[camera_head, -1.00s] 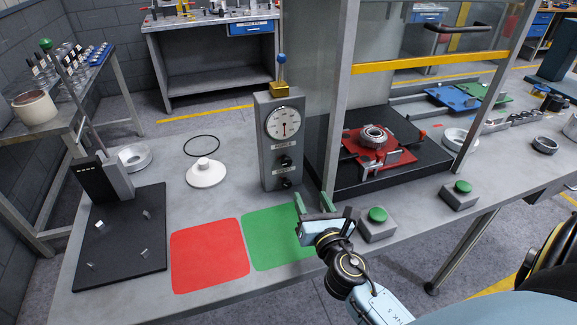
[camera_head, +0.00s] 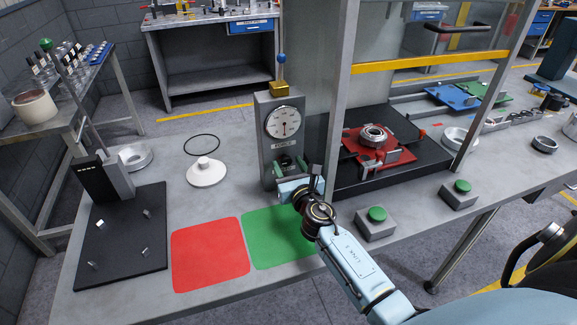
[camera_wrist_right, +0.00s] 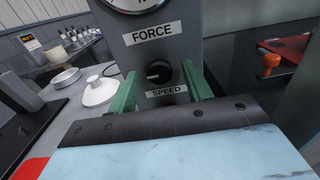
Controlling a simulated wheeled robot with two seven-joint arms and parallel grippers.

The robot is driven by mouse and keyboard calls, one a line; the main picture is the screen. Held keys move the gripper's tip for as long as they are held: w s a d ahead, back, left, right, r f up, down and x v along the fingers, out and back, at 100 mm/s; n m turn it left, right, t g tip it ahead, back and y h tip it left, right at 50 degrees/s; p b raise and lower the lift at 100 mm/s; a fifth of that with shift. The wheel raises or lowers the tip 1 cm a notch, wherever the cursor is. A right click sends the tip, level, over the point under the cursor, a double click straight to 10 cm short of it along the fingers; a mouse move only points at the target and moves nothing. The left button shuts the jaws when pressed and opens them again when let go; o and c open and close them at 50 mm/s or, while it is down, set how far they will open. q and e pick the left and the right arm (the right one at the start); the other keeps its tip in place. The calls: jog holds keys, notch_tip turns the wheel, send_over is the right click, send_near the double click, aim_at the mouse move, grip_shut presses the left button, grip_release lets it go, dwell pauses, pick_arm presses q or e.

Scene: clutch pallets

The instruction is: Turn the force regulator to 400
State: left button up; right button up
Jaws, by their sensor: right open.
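The grey control box (camera_head: 267,140) stands on the table with a round dial gauge (camera_head: 284,122) near its top; the dial reading is too small to tell. In the right wrist view a black knob (camera_wrist_right: 158,72) sits below the FORCE label (camera_wrist_right: 150,34) and above the SPEED label (camera_wrist_right: 166,91). My right gripper (camera_head: 291,163) is in front of the box. In the wrist view its green fingers (camera_wrist_right: 162,82) are open, one on each side of the knob, with visible gaps. The lower knob is hidden. My left gripper is not in view.
A red mat (camera_head: 209,254) and a green mat (camera_head: 265,243) lie in front of the box. A green button box (camera_head: 376,230) stands right of my right arm. A clear-walled press frame with a red fixture (camera_head: 365,155) is right of the box. A white cone (camera_head: 206,175) stands left.

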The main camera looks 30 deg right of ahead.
jog(key=shift+w, duration=0.25)
jog(key=c, duration=1)
jog(key=shift+o, duration=0.2)
